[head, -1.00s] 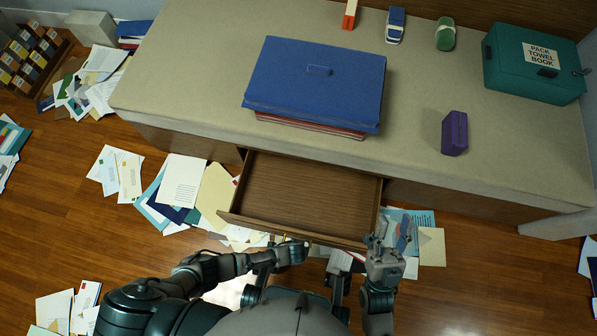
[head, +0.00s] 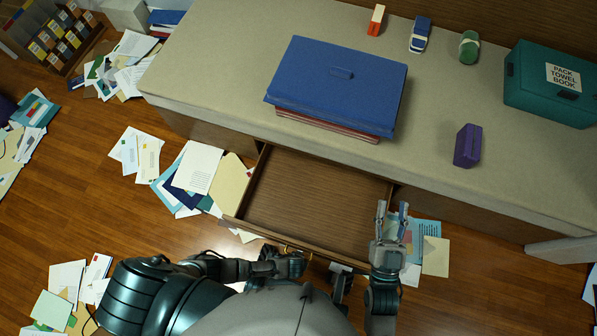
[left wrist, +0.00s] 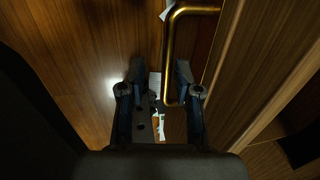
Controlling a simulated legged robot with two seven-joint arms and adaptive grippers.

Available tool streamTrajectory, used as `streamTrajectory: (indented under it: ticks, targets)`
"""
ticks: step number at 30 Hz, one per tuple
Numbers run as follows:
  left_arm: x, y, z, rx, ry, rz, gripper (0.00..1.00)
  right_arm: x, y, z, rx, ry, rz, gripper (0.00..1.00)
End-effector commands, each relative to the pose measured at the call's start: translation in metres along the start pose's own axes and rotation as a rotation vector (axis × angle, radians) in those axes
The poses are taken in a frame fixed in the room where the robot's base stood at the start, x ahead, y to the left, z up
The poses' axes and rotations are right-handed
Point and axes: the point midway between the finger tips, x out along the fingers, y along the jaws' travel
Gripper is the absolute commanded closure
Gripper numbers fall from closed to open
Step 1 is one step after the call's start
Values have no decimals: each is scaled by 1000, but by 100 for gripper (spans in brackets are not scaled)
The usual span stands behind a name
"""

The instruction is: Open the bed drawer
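The bed drawer (head: 318,195) is pulled out below the bed edge, and its wooden inside looks empty. Its brass handle (left wrist: 175,45) shows in the left wrist view. My left gripper (left wrist: 157,80) is open, with the handle bar between its fingers, close to the right finger; I cannot tell whether they touch. In the head view the left gripper (head: 288,262) is at the drawer front, its fingers hard to make out. My right gripper (head: 392,207) is open and empty, at the drawer's right front corner, fingers pointing toward the bed.
On the bed (head: 225,65) lie a blue box (head: 340,85) on a stack, a teal box (head: 552,88), a purple block (head: 467,146) and small items. Papers (head: 195,175) litter the floor left of the drawer, and more papers (head: 428,245) lie right of it.

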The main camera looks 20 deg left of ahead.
Motion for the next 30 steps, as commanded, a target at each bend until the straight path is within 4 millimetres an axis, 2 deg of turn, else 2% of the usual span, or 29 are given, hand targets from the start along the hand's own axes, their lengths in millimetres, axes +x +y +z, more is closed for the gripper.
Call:
streamTrajectory:
  ticks: [10, 14, 24, 30]
  targets:
    - [-5, -5, -2, -1, 5, -10, 63, 1, -1, -3, 0, 7, -1, 60]
    - [-16, -6, -2, -1, 6, -10, 63, 0, -1, -3, 0, 6, -1, 60]
    - [-80, -5, -2, -1, 8, -9, 63, 0, -1, -3, 0, 5, -1, 60]
    - [-110, -4, -1, -2, 6, -7, 63, 0, 0, -3, 0, 5, -1, 60]
